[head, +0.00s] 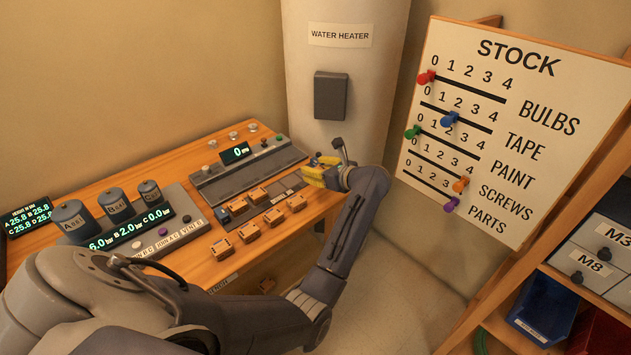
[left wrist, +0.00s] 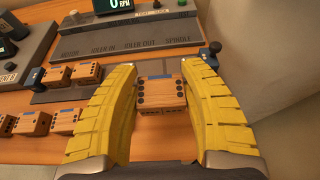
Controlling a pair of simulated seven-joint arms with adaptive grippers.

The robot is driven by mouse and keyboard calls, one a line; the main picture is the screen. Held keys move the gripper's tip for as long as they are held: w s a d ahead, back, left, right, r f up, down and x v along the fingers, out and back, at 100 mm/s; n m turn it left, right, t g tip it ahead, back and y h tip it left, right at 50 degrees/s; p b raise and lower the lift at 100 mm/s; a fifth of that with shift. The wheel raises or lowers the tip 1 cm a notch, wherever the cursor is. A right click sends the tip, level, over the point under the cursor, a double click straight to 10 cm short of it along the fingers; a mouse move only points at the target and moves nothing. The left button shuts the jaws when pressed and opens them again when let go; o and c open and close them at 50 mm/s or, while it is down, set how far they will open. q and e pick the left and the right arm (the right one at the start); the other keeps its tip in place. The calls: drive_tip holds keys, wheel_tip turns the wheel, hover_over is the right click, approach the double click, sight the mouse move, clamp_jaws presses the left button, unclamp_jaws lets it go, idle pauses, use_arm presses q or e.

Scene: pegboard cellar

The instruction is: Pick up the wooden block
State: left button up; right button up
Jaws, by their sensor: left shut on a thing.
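The wooden block (left wrist: 163,93) is an orange-brown piece with dark round spots and a blue strip on its top. In the left wrist view it sits between the two yellow ribbed fingers of my left gripper (left wrist: 160,68), which is shut on it. In the head view my left gripper (head: 321,172) is at the right end of the bench, beside the grey machine panel. There I cannot make out the held block apart from the yellow fingers. My right gripper is in neither view.
Several similar blocks (head: 249,232) stand on the wooden bench (head: 185,262), left of the gripper. The grey panel (head: 250,172) has an RPM display. The water heater (head: 341,70) stands behind; the stock board (head: 490,120) is at the right.

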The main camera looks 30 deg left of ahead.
use_arm(q)
wheel_tip(320, 180, up, 13)
drive_tip(key=w+d+r+m+t+h, duration=0.1)
drive_tip(key=w+d+m+t+h, duration=0.2)
drive_tip(key=d+m+t+h, duration=0.35)
drive_tip(key=s+d+r+m+t+h, duration=0.2)
drive_tip(key=d+r+m+h, duration=0.15)
drive_tip(key=d, duration=0.35)
drive_tip(key=s+d+r+m+t+h, duration=0.1)
drive_tip(key=s+d+r+m+h, duration=0.15)
drive_tip(key=d+m, duration=0.35)
drive_tip(key=w+a+f+n+g+y, duration=0.1)
drive_tip(key=w+a+f+n+y, duration=0.45)
drive_tip(key=a, duration=0.25)
drive_tip(key=s+a+f+n+g+y, duration=0.1)
drive_tip(key=s+a+n+g+y, duration=0.3)
drive_tip(key=a+n+g+y, duration=0.3)
drive_tip(key=a+n+g, duration=0.1)
drive_tip(key=a+n, duration=0.2)
drive_tip(key=a, duration=0.1)
drive_tip(key=shift+a+f, duration=0.25)
drive_tip(key=shift+f, duration=0.1)
